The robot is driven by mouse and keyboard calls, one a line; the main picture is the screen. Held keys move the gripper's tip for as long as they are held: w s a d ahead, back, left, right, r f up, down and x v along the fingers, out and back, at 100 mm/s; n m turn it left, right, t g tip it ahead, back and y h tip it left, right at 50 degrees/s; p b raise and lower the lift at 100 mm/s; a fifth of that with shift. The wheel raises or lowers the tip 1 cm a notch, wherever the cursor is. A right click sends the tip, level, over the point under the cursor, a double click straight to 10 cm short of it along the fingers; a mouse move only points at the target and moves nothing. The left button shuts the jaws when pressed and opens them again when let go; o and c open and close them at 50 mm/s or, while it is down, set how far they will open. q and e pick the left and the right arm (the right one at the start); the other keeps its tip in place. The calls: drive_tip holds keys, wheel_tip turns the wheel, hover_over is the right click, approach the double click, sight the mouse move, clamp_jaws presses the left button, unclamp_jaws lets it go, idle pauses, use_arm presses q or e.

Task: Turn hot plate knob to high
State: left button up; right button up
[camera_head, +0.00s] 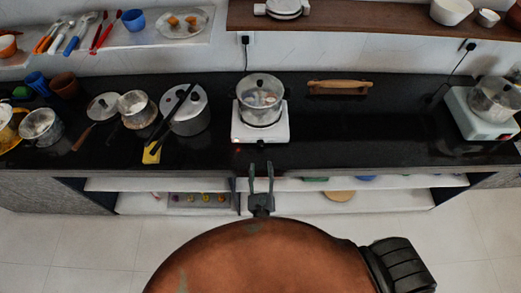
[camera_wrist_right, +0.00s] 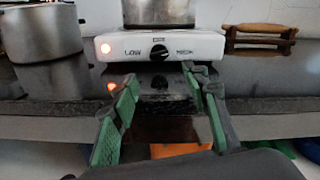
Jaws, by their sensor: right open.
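The white hot plate (camera_head: 260,124) stands on the black counter in the middle of the head view, with a lidded steel pot (camera_head: 260,98) on it. Its front panel (camera_wrist_right: 126,50) shows in the right wrist view. The dark round knob (camera_wrist_right: 159,52) sits between the words LOW and a label on its right that reads as HIGH. A lit orange light (camera_wrist_right: 105,48) is left of it. My right gripper (camera_head: 261,170) is open in front of the counter edge. Its green-padded fingers (camera_wrist_right: 164,78) are below the knob, apart from it, with nothing between them.
A wooden rack (camera_head: 338,88) lies right of the hot plate. A large steel pot (camera_head: 190,110) with dark tongs stands to its left. A second hot plate (camera_head: 482,118) with a pot is at far right. The counter's front right stretch is clear.

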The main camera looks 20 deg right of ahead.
sight(261, 153)
drive_tip(key=x, duration=0.9)
drive_tip(key=shift+f, duration=0.1)
use_arm(q)
drive_tip(key=shift+w+r, duration=0.1)
drive_tip(key=shift+w, duration=0.65)
drive_tip(key=shift+s, duration=0.1)
